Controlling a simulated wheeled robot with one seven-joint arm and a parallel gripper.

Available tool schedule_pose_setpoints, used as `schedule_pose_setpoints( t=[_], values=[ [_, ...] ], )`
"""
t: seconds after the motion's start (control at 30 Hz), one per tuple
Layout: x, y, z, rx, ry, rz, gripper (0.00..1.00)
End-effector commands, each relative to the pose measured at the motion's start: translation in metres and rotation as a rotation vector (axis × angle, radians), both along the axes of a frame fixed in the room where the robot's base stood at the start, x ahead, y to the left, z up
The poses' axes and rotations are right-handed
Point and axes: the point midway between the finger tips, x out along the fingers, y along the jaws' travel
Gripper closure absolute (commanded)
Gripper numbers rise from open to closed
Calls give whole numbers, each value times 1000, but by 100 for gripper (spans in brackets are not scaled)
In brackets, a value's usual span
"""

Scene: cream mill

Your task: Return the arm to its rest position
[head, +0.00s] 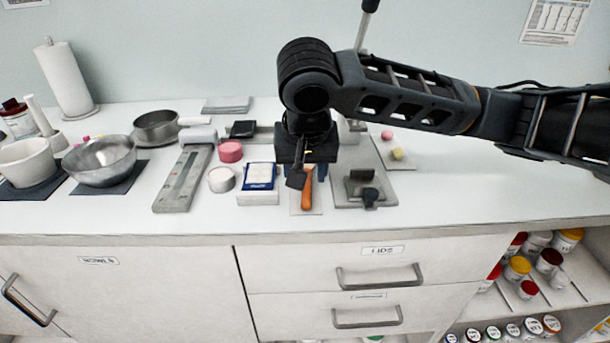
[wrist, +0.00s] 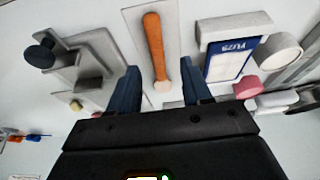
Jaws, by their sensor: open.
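My arm reaches in from the right in the head view and bends down over the counter (head: 460,205). My gripper (head: 305,175) points down above a small pale board (head: 295,204) with an orange-handled tool (head: 307,193) on it. In the wrist view my gripper (wrist: 160,90) shows two blue fingers spread apart, with nothing held between them. The orange-handled tool (wrist: 154,45) lies on its board beyond the fingertips, seen through the gap. Part of the board and tool is hidden by my gripper in the head view.
Left of my gripper are a blue-and-white box (head: 259,177), a white round container (head: 221,180), a pink one (head: 230,151) and a long grey fixture (head: 183,180). Right is a grey plate with a dark-knobbed device (head: 365,190). Metal bowls (head: 100,161) stand left. The counter's right is clear.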

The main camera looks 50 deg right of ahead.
Motion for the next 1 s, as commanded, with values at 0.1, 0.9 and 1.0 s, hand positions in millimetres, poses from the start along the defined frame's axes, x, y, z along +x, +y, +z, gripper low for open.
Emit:
schedule_pose_setpoints(
  t=[0.1, 0.9, 1.0],
  values=[
    [-4, 7, 20, 3, -2, 3, 51],
    [22, 81, 48, 175, -135, 148, 51],
    [43, 129, 55, 304, -250, 248, 51]
  ],
)
